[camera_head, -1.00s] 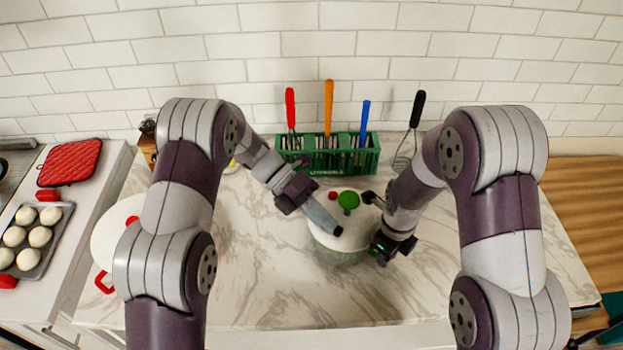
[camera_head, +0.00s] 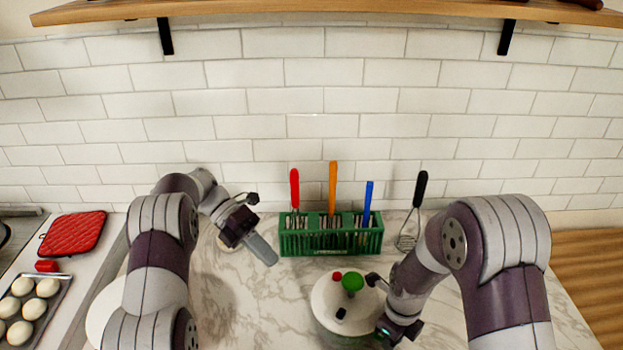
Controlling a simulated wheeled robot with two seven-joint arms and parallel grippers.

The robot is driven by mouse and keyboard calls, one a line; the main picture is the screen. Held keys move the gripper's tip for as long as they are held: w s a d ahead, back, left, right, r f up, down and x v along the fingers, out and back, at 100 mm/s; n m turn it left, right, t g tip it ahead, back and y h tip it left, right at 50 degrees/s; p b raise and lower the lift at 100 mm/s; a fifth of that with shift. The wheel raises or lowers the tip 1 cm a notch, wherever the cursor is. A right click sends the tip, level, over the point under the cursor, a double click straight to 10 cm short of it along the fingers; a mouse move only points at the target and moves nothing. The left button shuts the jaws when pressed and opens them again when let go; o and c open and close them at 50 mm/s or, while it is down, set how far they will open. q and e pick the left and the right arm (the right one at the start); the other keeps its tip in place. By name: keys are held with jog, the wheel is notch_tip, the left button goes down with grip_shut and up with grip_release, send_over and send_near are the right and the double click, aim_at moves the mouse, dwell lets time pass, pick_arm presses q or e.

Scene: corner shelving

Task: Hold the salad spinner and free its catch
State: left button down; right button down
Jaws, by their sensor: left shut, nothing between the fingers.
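The salad spinner (camera_head: 325,292) stands on the counter, low in the middle of the view. Its round white lid carries a green knob (camera_head: 352,281), a small red button (camera_head: 337,276) and a small black piece (camera_head: 341,313), which may be the catch. My right gripper (camera_head: 386,338) is at the spinner's right rim, pointing down. Its fingertips are hidden, so I cannot tell whether it grips the rim.
A green utensil crate (camera_head: 330,241) with red, orange and blue handles stands behind the spinner. A white round item (camera_head: 103,308) sits behind my left arm. A wall shelf (camera_head: 330,11) runs above.

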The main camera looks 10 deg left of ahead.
pick_arm(q)
jog(key=w+d+r+n+t, duration=0.3)
jog(key=w+r+n+t, duration=0.2)
jog(key=n, duration=0.5)
jog(key=w+d+r+n+t, duration=0.4)
jog(key=w+r+n+t, duration=0.2)
jog(key=w+n+t, duration=0.4)
jog(key=shift+w+d, duration=0.2)
jog(key=shift+w, duration=1.05)
jog(key=shift+r, duration=0.1)
pick_arm(e)
jog(key=c, duration=1)
grip_release()
